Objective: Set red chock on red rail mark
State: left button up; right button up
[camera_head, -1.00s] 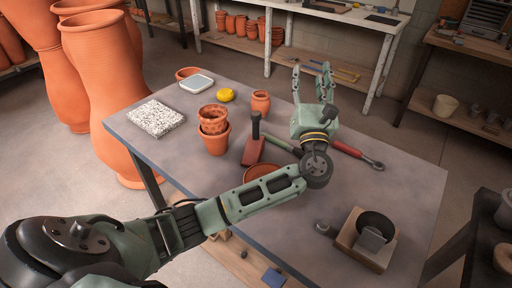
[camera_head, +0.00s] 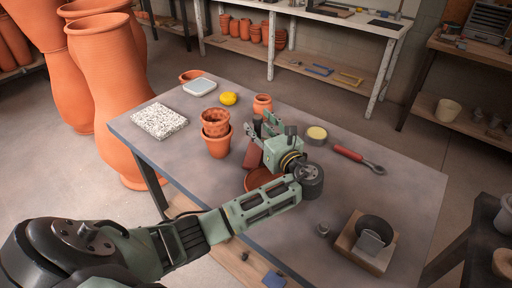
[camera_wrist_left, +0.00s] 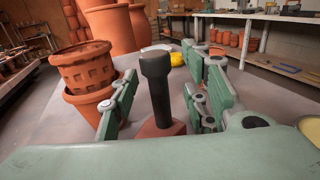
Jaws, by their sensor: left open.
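The red chock (camera_head: 253,157) stands on the grey table with an upright black handle; in the wrist view its black handle (camera_wrist_left: 157,90) rises from a reddish base (camera_wrist_left: 160,130). My left gripper (camera_head: 258,126) is over the chock, its fingers pointing away and to the left. In the left wrist view the open fingers (camera_wrist_left: 160,100) stand on either side of the black handle, with a gap visible on both sides. In the head view the gripper hides part of the chock. I cannot make out a red rail mark. My right gripper is not in view.
Stacked terracotta pots (camera_head: 217,140) stand just left of the chock. A terracotta dish (camera_head: 259,178) is partly behind my arm. A small pot (camera_head: 262,103), a yellow-topped round tin (camera_head: 316,133) and a red-handled tool (camera_head: 350,154) are nearby. A wooden box (camera_head: 368,258) sits front right.

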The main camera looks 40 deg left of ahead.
pick_arm(q)
jog(key=shift+w+a, duration=0.2)
jog(key=shift+a, duration=0.25)
grip_shut()
jog(key=shift+d+r, duration=0.1)
dwell(0.4)
